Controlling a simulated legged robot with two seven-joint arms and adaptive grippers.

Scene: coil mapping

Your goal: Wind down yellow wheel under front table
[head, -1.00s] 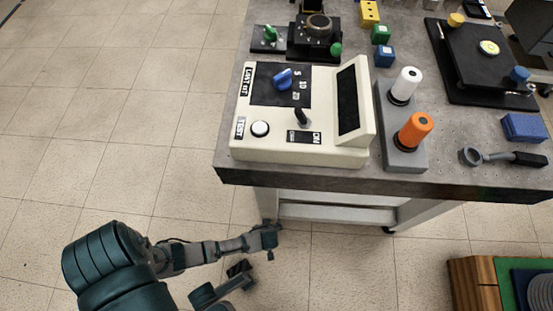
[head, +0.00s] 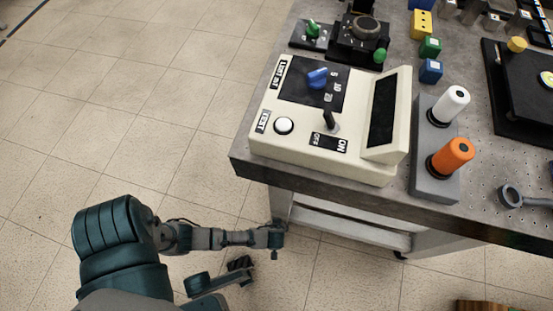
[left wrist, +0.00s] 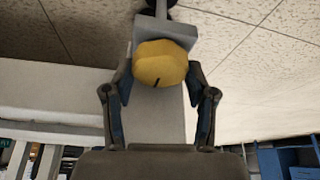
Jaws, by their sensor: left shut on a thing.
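The yellow wheel (left wrist: 160,62) is in the left wrist view, a rounded knob with a dark mark on its face, mounted on a grey bracket at the table leg. My left gripper (left wrist: 158,80) is shut on it, with a finger on each side. In the head view my left gripper (head: 275,239) is low by the near left leg of the front table (head: 325,195), below its top. The wheel cannot be made out there. My right gripper is not in view.
The tabletop holds a cream control box (head: 345,160) with a blue knob, a grey stand (head: 436,185) with white and orange cylinders, and several small blocks. A lower shelf (head: 345,228) spans the legs. The tiled floor left of the table is clear.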

